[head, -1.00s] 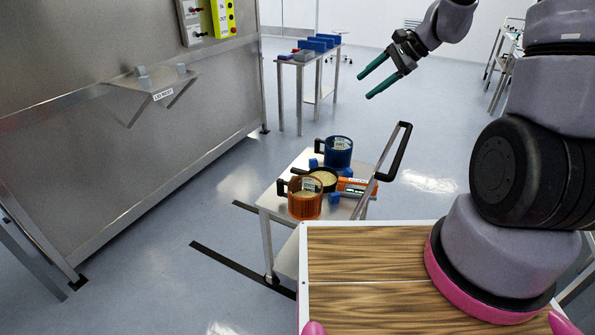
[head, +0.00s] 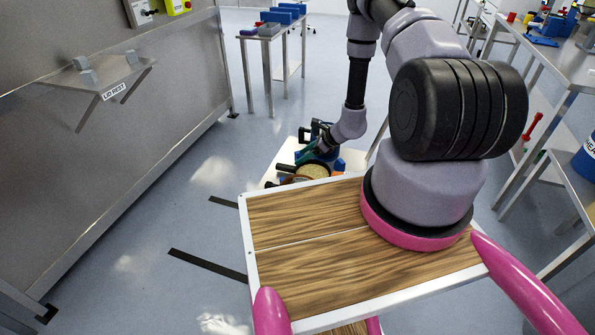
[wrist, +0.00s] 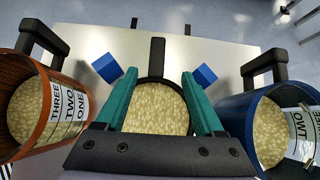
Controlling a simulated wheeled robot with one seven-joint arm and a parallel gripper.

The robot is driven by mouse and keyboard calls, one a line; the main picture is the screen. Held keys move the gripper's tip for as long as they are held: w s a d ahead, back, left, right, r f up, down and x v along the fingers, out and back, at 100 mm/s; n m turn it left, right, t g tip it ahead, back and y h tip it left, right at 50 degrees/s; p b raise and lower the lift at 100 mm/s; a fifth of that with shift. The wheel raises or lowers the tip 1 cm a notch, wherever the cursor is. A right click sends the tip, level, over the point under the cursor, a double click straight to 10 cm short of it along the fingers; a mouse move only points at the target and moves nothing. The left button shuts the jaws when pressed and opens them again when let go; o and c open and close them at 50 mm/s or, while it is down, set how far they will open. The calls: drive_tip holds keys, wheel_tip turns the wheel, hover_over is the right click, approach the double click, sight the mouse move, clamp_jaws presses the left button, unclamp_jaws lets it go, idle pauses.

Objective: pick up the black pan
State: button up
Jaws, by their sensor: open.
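The black pan (wrist: 157,58) is in the middle of the wrist view, its handle pointing up in the picture and its round bowl filled with beige grains. In the head view the pan (head: 284,168) is partly visible, on a small white trolley (head: 291,146). My gripper (wrist: 160,76) is open, with one teal finger on each side of the pan's bowl in the picture; I cannot tell whether the fingers touch it. Its base hides the pan's near side. In the head view my gripper (head: 317,137) is low over the trolley, partly hidden by my arm.
An orange mug (wrist: 52,75) stands left of the pan and a blue mug (wrist: 244,106) right, both close to the fingers. Two blue blocks (wrist: 106,67) (wrist: 205,75) flank the handle. A lid rest shelf (head: 92,75) is on the steel wall.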

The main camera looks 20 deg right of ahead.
sight(286, 166)
drive_tip(key=x, duration=0.5)
drive_tip(key=shift+x, duration=2.6)
drive_tip(key=shift+s+a, duration=0.15)
clamp_jaws()
